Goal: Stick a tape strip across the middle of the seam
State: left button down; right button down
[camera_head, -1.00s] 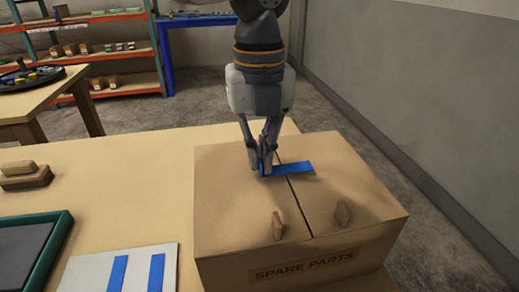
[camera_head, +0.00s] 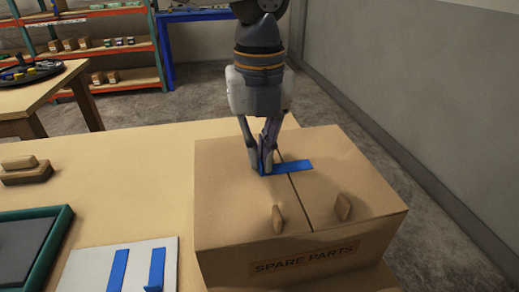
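A closed cardboard box (camera_head: 230,215) labelled "SPARE PARTS" stands on the table. A seam (camera_head: 298,205) runs from front to back between its two lid flaps. A blue tape strip (camera_head: 292,167) lies across the seam, toward the back half of the lid, and looks flat on both flaps. My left gripper (camera_head: 263,170) points down from above, its fingertips closed together at the strip's left end, which they partly hide. Two more blue strips, one left (camera_head: 118,270) and one right (camera_head: 156,266), are on a white card at the front. My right gripper is not in view.
Two small knobs, left (camera_head: 278,220) and right (camera_head: 343,207), stand up from the flaps near the front. A green-framed tray (camera_head: 62,235) and wooden blocks (camera_head: 26,172) are on the left. The table (camera_head: 130,180) is clear between them and the box.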

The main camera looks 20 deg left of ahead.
pick_arm(q)
jog(key=c, duration=1.7)
grip_release()
notch_tip(320, 180, up, 12)
jog(key=shift+f, duration=0.1)
